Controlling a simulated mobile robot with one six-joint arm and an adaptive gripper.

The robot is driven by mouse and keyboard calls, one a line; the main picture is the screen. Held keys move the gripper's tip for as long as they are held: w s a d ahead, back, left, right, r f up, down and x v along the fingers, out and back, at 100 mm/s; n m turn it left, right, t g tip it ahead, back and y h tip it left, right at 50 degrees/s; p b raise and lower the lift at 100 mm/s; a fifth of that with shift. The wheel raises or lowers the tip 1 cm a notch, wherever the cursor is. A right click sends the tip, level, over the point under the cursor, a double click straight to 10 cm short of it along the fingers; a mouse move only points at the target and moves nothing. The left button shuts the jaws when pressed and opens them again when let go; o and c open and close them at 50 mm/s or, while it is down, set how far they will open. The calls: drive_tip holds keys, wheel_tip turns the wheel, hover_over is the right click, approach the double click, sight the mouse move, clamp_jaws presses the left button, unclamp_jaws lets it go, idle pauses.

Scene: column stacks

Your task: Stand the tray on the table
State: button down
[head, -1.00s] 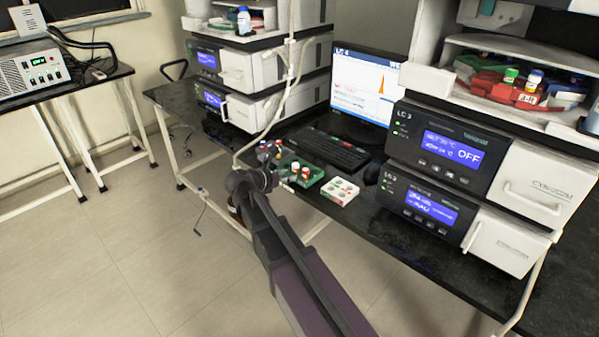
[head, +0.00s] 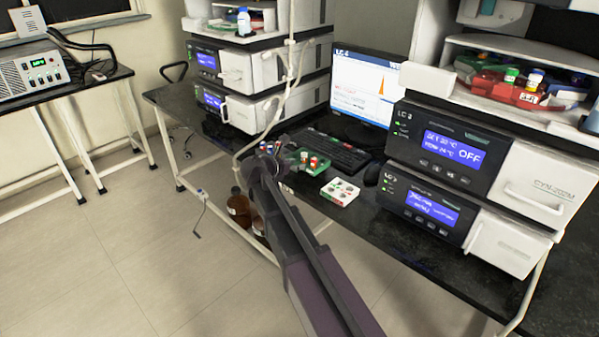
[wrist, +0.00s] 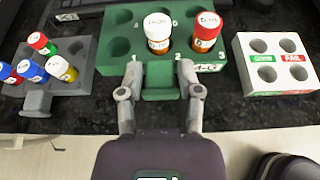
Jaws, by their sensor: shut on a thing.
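The green tray (wrist: 125,62) is a block with numbered round holes. It carries a white-capped vial (wrist: 158,28) and a red-capped vial (wrist: 207,28), both upright. In the wrist view my gripper (wrist: 160,88) has its two fingers closed on the green tab at the tray's near side. In the head view the tray (head: 291,157) is over the table (head: 420,250), in front of the keyboard, partly hidden by my arm. It looks level. I cannot tell whether its underside touches the tabletop.
A grey rack (wrist: 85,84) with several coloured-cap vials stands close left of the tray. The keyboard (head: 330,148) and monitor (head: 362,90) are behind. Brown bottles (head: 238,208) stand below the table.

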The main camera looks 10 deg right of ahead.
sight(297, 179)
drive_tip(key=shift+w+d+f+b, duration=0.3)
drive_tip(key=shift+w+f+b, duration=0.15)
drive_tip(key=shift+f+b, duration=1.4)
drive_tip(key=shift+f, duration=0.15)
drive_tip(key=shift+c, duration=1.4)
unclamp_jaws()
drive_tip(key=shift+r, duration=0.2)
drive_tip(key=shift+s+a+r+p, duration=0.3)
drive_tip(key=shift+s+a+p, duration=0.1)
drive_tip(key=shift+a, duration=0.1)
drive_tip(key=p+v, duration=0.4)
drive_tip(key=v, duration=0.6)
drive_tip(key=shift+s+a, duration=0.2)
drive_tip(key=shift+a, duration=0.2)
